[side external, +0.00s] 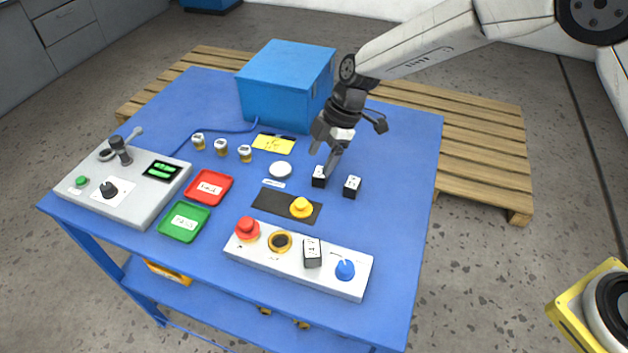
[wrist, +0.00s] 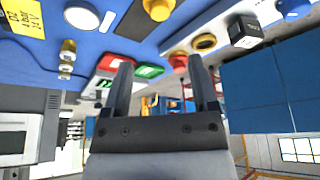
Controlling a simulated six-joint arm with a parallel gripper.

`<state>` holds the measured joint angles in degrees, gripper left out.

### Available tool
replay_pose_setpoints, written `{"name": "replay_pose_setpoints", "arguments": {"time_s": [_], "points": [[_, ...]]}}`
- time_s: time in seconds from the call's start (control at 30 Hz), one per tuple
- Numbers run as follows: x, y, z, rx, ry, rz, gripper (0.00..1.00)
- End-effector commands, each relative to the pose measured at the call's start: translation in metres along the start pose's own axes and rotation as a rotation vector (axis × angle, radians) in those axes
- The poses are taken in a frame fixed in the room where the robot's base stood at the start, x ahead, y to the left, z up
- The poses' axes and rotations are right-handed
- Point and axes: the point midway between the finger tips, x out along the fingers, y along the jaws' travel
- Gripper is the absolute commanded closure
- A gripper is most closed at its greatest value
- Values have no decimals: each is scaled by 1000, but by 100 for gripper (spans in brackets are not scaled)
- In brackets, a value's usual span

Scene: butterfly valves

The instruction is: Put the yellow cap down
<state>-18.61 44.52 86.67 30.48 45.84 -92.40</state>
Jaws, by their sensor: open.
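The yellow cap (side external: 301,207) rests on a dark mat (side external: 272,203) on the blue table. It also shows in the wrist view (wrist: 158,9) at the top edge, partly cut off. My gripper (side external: 329,168) is open, behind and to the right of the cap in the side view and apart from it. In the wrist view my gripper (wrist: 160,64) has nothing between its fingers. A white panel (side external: 345,280) in front of the mat carries a yellow ring with a dark centre (side external: 280,241).
The panel also has a red button (side external: 247,229), a black block (side external: 312,252) and a blue knob (side external: 345,270). Two black blocks (side external: 352,186) stand near my fingertips. Red (side external: 209,187) and green (side external: 184,221) trays lie left. A blue box (side external: 285,85) stands behind.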

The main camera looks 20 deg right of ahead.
Motion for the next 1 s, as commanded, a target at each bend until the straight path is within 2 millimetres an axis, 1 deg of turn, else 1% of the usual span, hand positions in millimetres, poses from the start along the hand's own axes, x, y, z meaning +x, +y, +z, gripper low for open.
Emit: {"name": "replay_pose_setpoints", "arguments": {"time_s": [0.53,0.67,0.77,0.87,1.0], "points": [[-1,0,0,3,0,0,24],[-4,-2,5,32,-8,6,24],[-12,-6,14,89,-25,20,24],[-23,-13,29,183,-50,41,24],[-44,-30,58,367,-92,89,24]]}}
